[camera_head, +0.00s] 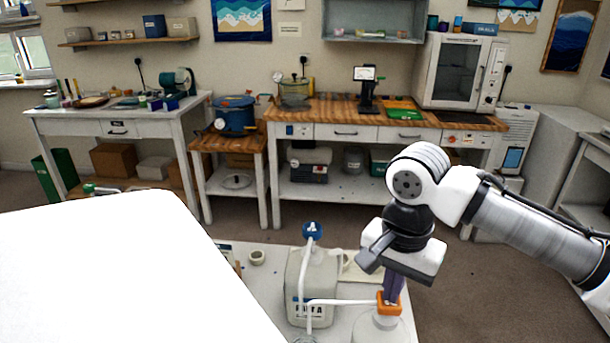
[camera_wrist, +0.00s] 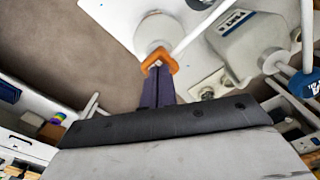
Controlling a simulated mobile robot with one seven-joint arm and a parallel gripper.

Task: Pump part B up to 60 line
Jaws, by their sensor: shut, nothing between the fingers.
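The orange pump head (camera_head: 389,309) sits on a white container (camera_head: 378,328) at the bottom of the head view, cut off by the frame edge. Its white spout tube runs left. The wrist view shows the same orange pump (camera_wrist: 158,63) and white container (camera_wrist: 152,32). My gripper (camera_head: 391,296) points down with its dark purple fingers shut and empty. The fingertips are at the top of the orange pump and look in contact with it. A white jug (camera_head: 312,290) with a blue pump (camera_head: 312,231) and a partly readable label ending in "A" stands left of it. No 60 line is readable.
A small cup (camera_head: 257,257) stands left of the jug on the white worktop (camera_head: 262,292). A large blank white surface (camera_head: 100,270) fills the lower left. A wooden-topped bench (camera_head: 330,112) with a white oven (camera_head: 461,70) stands behind, across open floor.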

